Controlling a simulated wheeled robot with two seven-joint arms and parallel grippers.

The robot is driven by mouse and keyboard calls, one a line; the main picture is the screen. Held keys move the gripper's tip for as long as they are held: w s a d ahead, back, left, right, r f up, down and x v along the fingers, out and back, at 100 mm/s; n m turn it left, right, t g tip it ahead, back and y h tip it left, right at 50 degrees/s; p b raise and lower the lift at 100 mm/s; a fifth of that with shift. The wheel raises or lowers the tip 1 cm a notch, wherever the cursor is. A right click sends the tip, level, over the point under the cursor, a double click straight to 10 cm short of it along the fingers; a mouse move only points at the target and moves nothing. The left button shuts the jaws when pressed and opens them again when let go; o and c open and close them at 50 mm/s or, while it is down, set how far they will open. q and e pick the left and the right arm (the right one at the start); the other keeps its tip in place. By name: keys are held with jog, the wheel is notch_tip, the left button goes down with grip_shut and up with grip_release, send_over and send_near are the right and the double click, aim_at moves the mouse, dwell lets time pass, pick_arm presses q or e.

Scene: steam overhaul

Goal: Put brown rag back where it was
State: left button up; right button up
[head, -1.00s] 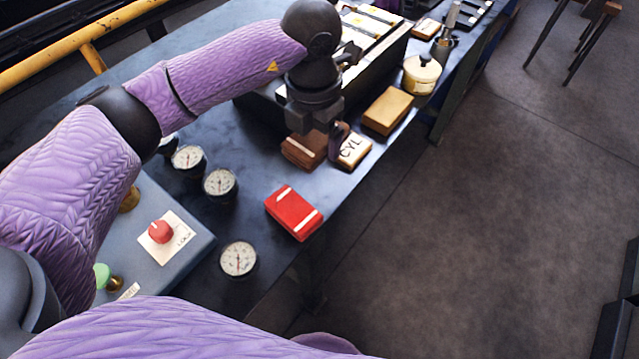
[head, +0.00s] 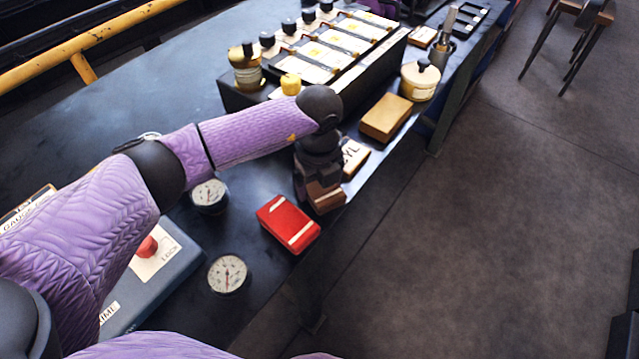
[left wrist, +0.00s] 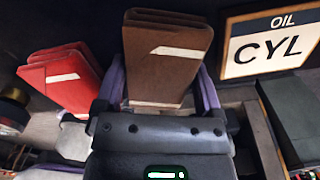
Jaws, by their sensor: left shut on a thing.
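The brown rag (head: 326,197) is a folded brown block with a pale stripe. My left gripper (head: 312,186) is shut on it, near the bench's front edge, between the red rag and the CYL sign. In the left wrist view the brown rag (left wrist: 163,62) stands between the two purple-sided fingers of my left gripper (left wrist: 160,95). Whether the rag touches the bench top cannot be told. My right gripper is not in view.
A folded red rag (head: 288,222) lies just left of the brown one. The OIL CYL sign (left wrist: 270,42) stands to the right. A tan block (head: 386,117) and a cream pot (head: 420,80) are farther along the bench. Gauges, including one (head: 228,274), stand nearer me.

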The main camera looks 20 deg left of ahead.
pick_arm(q)
jog(key=shift+r, duration=0.1)
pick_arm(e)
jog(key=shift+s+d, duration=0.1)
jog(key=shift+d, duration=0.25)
pick_arm(q)
jog(key=o, duration=1)
jog(key=shift+o, duration=0.2)
notch_tip(320, 180, up, 12)
jog(key=p, duration=0.3)
jog(key=shift+p, duration=0.3)
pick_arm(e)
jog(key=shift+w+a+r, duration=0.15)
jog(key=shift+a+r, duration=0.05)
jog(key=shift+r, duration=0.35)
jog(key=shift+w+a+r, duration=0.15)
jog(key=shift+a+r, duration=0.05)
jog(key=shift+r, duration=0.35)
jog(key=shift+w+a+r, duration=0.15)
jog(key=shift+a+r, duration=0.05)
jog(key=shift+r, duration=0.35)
